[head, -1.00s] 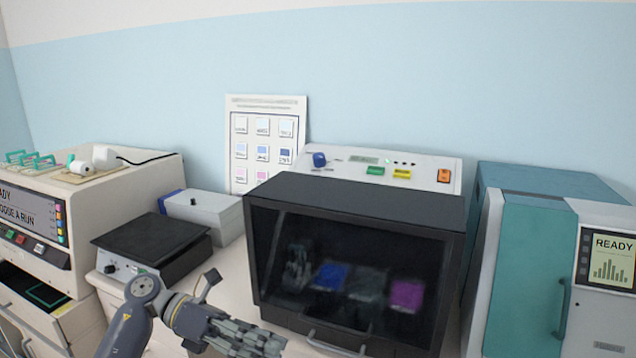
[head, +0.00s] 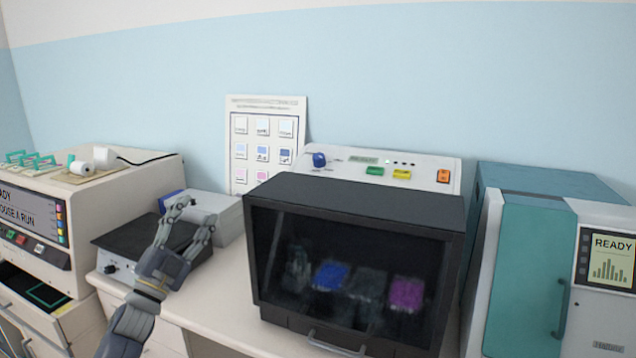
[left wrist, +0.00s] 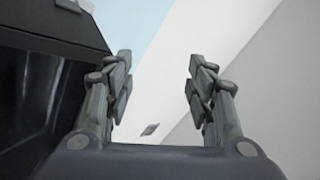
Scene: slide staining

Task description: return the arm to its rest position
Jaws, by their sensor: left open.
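My left gripper (head: 188,222) is open and empty in the head view. It points up and away, in front of the black hot plate (head: 118,243) and the grey box (head: 222,212), and overlaps both in the picture. In the left wrist view its two fingers (left wrist: 160,100) stand apart with nothing between them. My left arm comes in from the bottom left. My right gripper is in neither view.
The black staining cabinet (head: 350,200) with a dark window stands right of my left gripper. Blue and magenta patches show behind the window. A teal machine (head: 530,260) stands far right. A cream machine (head: 110,200) stands left.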

